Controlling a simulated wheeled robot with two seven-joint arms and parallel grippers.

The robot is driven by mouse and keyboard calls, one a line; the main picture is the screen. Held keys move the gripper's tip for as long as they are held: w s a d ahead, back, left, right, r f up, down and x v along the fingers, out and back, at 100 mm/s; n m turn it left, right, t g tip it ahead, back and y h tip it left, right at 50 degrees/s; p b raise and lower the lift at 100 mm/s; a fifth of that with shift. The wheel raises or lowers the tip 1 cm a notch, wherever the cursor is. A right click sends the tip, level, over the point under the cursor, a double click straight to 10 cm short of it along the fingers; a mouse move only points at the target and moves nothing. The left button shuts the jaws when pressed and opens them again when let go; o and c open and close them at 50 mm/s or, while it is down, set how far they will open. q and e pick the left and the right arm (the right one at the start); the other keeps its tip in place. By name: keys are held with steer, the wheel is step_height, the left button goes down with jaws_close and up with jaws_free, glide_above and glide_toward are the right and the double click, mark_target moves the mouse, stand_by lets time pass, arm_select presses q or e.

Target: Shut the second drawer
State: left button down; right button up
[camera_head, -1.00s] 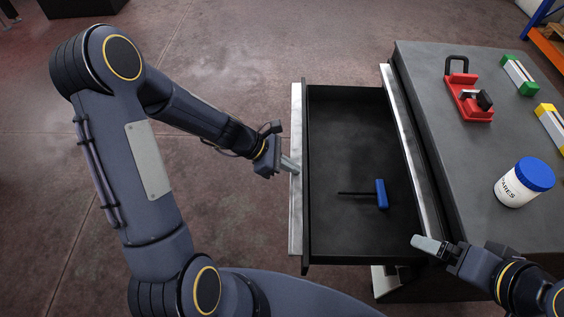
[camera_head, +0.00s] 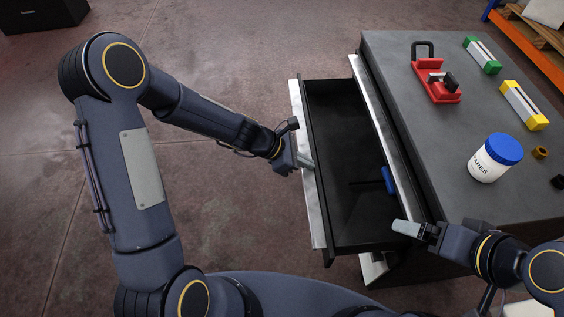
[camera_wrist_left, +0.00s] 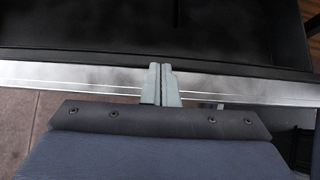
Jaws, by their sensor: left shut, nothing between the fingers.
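The drawer (camera_head: 340,150) stands partly open from the dark cabinet, with a black inside and a silver front edge (camera_head: 308,170). A blue-handled tool (camera_head: 388,180) lies inside it. My left gripper (camera_head: 308,162) is shut and empty, its fingertips at the silver front edge. In the left wrist view the closed fingers (camera_wrist_left: 161,84) overlap the silver strip (camera_wrist_left: 90,75); firm contact cannot be told. My right gripper (camera_head: 400,228) is near the drawer's near right corner, its fingers seemingly together, but its state is unclear. Which drawer of the cabinet this is cannot be told.
On the grey cabinet top (camera_head: 440,140) stand a red clamp-like tool (camera_head: 436,84), a white jar with a blue lid (camera_head: 495,158), a green-ended block (camera_head: 482,55) and a yellow-ended block (camera_head: 524,106). Open floor lies left of the drawer.

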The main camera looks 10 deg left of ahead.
arm_select(q)
steer(key=w+d+p, duration=0.1)
steer(key=d, duration=0.3)
steer(key=w+d+p, duration=0.1)
steer(key=d, duration=0.4)
steer(key=w+d, duration=0.2)
steer(key=d, duration=0.3)
steer(key=shift+w+d+p, duration=0.1)
steer(key=shift+d+p, duration=0.15)
steer(key=shift+p, duration=0.15)
arm_select(e)
step_height(320, 180, up, 3)
steer(key=shift+f, duration=0.1)
